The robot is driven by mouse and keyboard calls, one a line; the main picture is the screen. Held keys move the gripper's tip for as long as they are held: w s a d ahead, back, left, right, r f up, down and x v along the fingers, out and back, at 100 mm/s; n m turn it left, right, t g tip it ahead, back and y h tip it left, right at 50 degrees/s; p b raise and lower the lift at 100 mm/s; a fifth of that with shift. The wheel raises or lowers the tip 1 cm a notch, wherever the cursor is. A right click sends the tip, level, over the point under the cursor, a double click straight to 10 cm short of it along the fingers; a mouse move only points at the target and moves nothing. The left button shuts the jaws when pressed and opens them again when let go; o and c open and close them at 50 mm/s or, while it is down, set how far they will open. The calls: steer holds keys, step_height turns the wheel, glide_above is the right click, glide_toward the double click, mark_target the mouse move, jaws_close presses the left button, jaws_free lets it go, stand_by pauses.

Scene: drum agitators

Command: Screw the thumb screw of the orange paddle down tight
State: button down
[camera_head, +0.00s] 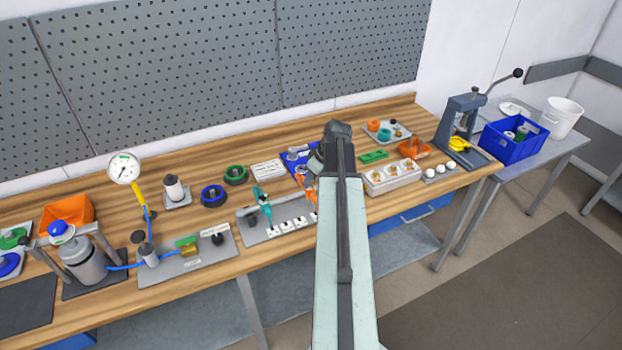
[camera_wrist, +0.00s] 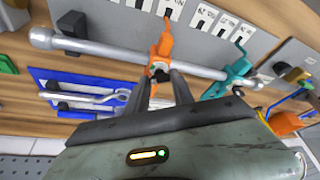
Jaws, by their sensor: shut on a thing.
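The orange paddle (camera_wrist: 163,45) sits on a long grey shaft (camera_wrist: 110,52), seen in the wrist view. It also shows in the head view (camera_head: 311,194), partly behind my arm. My gripper (camera_wrist: 158,74) is at the near end of the orange paddle. Its two dark fingers are closed on a small thumb screw (camera_wrist: 158,67), which is mostly hidden between the fingertips. A teal paddle (camera_wrist: 228,80) sits on the same shaft to the right and shows in the head view (camera_head: 262,203).
A grey plate with white number labels (camera_wrist: 205,18) lies beside the shaft. A blue tray with silver tools (camera_wrist: 58,78) lies close to my gripper's left. An orange object (camera_wrist: 285,123) is at lower right. A white block (camera_head: 392,178) stands right of my arm.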

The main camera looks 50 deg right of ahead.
steer(key=m, duration=0.2)
steer(key=m+h, duration=0.1)
steer(key=m, duration=0.1)
steer(key=m+h, duration=0.1)
steer(key=m, duration=0.1)
steer(key=shift+w+a, duration=0.1)
steer(key=shift+a, duration=0.15)
steer(key=shift+m+h, duration=0.3)
steer(key=shift+m, duration=0.1)
steer(key=c, duration=1.1)
jaws_free()
steer(key=p+v, duration=0.7)
steer(key=shift+a+r, duration=0.1)
steer(key=shift+r, duration=0.3)
